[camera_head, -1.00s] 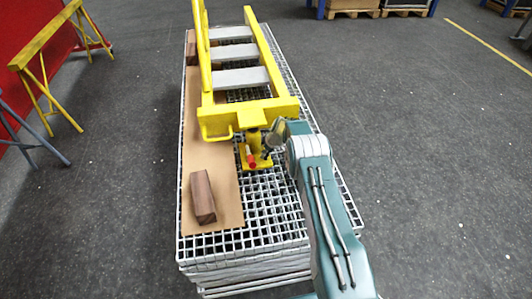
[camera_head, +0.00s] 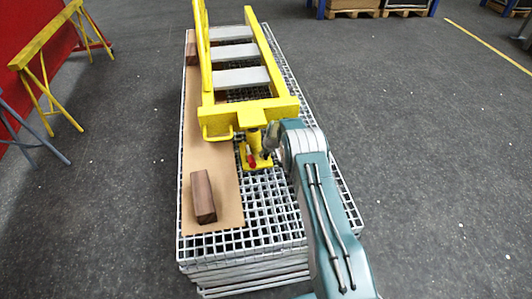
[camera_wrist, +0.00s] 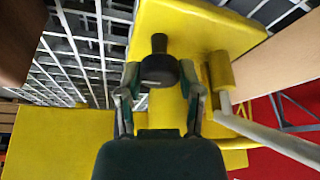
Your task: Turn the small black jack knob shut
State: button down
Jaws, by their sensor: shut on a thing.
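The small black knob (camera_wrist: 158,68) shows in the middle of the wrist view, with a narrower dark stem above it, against the yellow jack (camera_wrist: 190,30). My gripper (camera_wrist: 158,80) has one finger on each side of the knob and is shut on it. In the head view the yellow jack (camera_head: 262,164) stands on the grating under the near end of the yellow boom (camera_head: 250,112). A red part (camera_head: 251,160) shows on its left side. My gripper (camera_head: 268,148) reaches the jack from the right. The knob is hidden there by my gripper.
The boom with grey treads (camera_head: 240,77) lies along the stacked gratings (camera_head: 275,215). A brown wooden block (camera_head: 203,196) sits on a cardboard sheet (camera_head: 212,165) at the near left. Yellow trestles (camera_head: 48,65) stand far left. The floor at right is clear.

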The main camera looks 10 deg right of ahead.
jog(key=shift+f, duration=0.1)
jog(key=shift+c, duration=1.3)
grip_release()
jog(key=v, duration=1.2)
